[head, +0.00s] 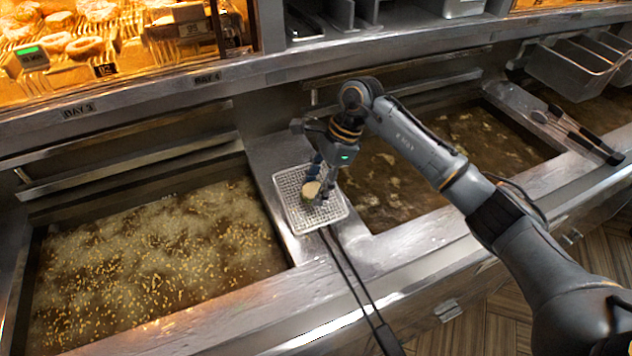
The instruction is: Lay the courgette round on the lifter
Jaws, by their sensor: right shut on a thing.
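The courgette round (312,190) is a small pale disc with a darker green edge. My right gripper (318,187) is shut on it, pointing down over the lifter. The lifter (291,212) is a square white wire mesh with a long dark handle that runs toward the front edge. It lies on the metal divider between two fryer vats. The round appears over the middle of the mesh; I cannot tell whether it touches it. My left gripper is not in view.
A vat of bubbling oil with floating bits (160,270) is on the left. Another oil vat (400,180) lies under my right arm. Tongs (580,132) rest on the right divider. A lit food display (110,40) is at the upper left.

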